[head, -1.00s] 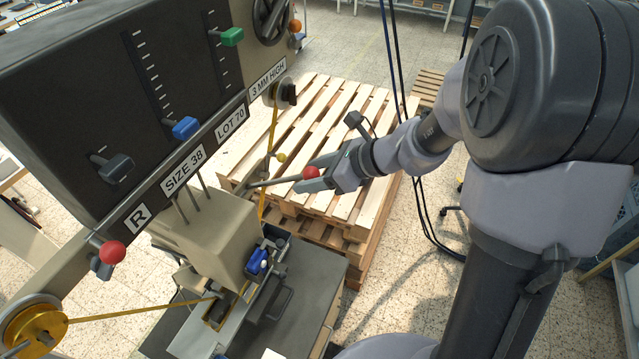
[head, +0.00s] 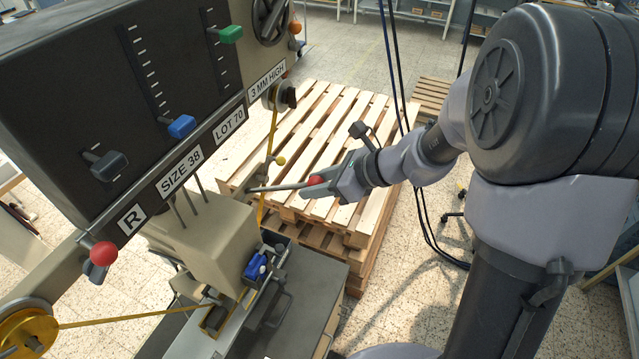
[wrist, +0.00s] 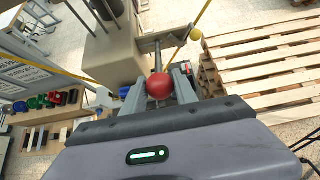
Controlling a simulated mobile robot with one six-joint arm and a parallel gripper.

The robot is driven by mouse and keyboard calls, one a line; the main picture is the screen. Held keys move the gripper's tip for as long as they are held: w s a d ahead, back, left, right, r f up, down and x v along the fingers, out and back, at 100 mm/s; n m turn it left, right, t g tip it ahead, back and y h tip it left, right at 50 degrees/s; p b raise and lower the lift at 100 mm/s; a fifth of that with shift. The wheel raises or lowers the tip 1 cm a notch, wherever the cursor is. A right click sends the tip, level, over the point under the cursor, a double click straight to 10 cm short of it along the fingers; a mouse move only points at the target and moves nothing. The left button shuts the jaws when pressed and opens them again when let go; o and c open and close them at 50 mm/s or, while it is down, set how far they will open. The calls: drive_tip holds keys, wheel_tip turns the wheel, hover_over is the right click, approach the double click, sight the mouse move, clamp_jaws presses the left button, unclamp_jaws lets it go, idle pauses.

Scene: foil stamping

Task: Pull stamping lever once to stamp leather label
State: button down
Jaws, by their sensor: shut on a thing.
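The stamping lever (head: 280,187) is a thin grey rod with a red ball knob (head: 316,181), reaching right from the beige press body (head: 215,235). My gripper (head: 318,184) is shut on the red knob, with a finger on either side of it. In the wrist view the knob (wrist: 159,87) sits between the two grey fingers, and the lever rod runs away from it toward the press. The stamping bed (head: 235,315) lies below the press head. I cannot make out the leather label there; the head and fittings cover part of the bed.
A dark panel (head: 150,90) with sliders and labels stands above the press. A second red knob (head: 104,254) is at lower left. Yellow foil (head: 140,317) runs from a reel (head: 28,335). Wooden pallets (head: 330,120) are stacked behind the lever. Hanging cables (head: 392,60) pass near my arm.

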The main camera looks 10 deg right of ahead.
drive_tip(key=shift+s+d+f+b, duration=0.1)
drive_tip(key=shift+d+f+b, duration=0.05)
drive_tip(key=shift+f, duration=0.25)
drive_tip(key=shift+s+d+f+b, duration=0.1)
drive_tip(key=shift+f+b, duration=0.05)
drive_tip(key=shift+f, duration=0.25)
drive_tip(key=f+b, duration=0.2)
drive_tip(key=s+d+f, duration=0.1)
drive_tip(key=shift+b, duration=0.4)
drive_tip(key=shift+w+r, duration=0.1)
